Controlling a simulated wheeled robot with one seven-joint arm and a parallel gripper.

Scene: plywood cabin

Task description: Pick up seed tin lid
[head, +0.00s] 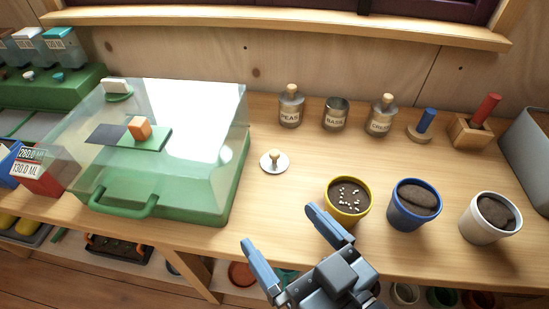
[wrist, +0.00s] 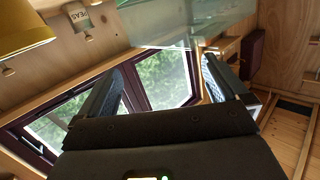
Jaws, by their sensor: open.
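The seed tin lid (head: 272,162) is a pale round disc with a wooden knob. It lies knob up on the bench, between the green case and the pots. The BASIL tin (head: 334,114) stands open behind it, between the lidded PEAS tin (head: 290,108) and another lidded tin (head: 381,116). My gripper (head: 280,226) is open and empty, nearer the bench's front edge than the lid and apart from it. In the wrist view its two fingers (wrist: 160,78) are spread with nothing between them. The lid is not visible there.
A green case with a clear cover (head: 185,190) stands left of the lid. A yellow pot with seeds (head: 346,202), a blue pot (head: 413,205) and a white pot (head: 490,218) stand to the right, the yellow one close to my gripper. Bare bench surrounds the lid.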

